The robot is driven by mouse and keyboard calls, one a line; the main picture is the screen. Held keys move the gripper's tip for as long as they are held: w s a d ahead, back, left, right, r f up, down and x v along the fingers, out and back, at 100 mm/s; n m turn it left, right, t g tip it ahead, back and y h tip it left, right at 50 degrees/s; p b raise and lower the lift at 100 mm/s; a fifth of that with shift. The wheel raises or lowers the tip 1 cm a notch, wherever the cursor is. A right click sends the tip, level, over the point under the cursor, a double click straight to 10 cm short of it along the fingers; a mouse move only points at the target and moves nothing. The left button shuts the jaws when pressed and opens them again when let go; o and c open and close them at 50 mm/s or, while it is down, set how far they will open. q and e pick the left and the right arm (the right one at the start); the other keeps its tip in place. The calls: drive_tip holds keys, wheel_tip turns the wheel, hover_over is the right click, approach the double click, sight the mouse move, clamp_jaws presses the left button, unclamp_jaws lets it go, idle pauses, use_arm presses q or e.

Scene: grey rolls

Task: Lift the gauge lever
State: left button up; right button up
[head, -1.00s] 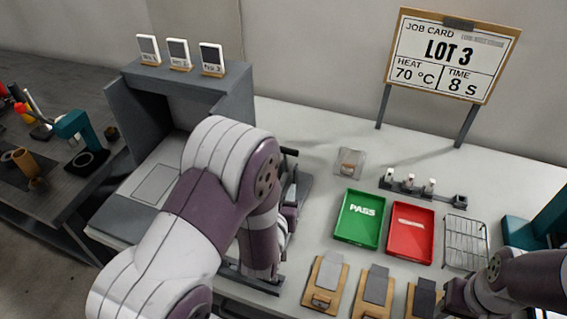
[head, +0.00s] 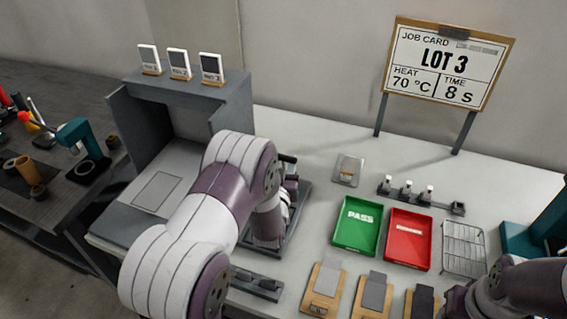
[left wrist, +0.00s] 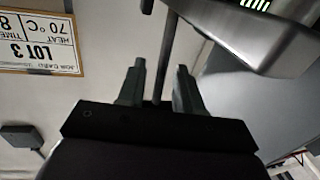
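The gauge (head: 302,200) stands on the bench behind my left arm, which hides most of it in the head view. In the left wrist view its grey metal body (left wrist: 250,38) fills the upper right, with green lit marks at the top edge. A thin dark rod, seemingly the gauge lever (left wrist: 170,38), runs down between the fingers of my left gripper (left wrist: 159,72). Those fingers stand apart on either side of the rod, with a gap showing. My left fingertips are hidden in the head view. My right gripper (head: 455,300) is at the lower right, its fingers unclear.
A green PASS tray (head: 357,222) and a red tray (head: 408,238) lie right of the gauge. A wire rack (head: 463,247) and several sample boards (head: 325,287) are nearby. A grey booth (head: 235,97) stands left. The job card (head: 450,63) stands behind.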

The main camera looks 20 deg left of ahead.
use_arm(q)
clamp_jaws()
drive_tip(key=shift+r, duration=0.1)
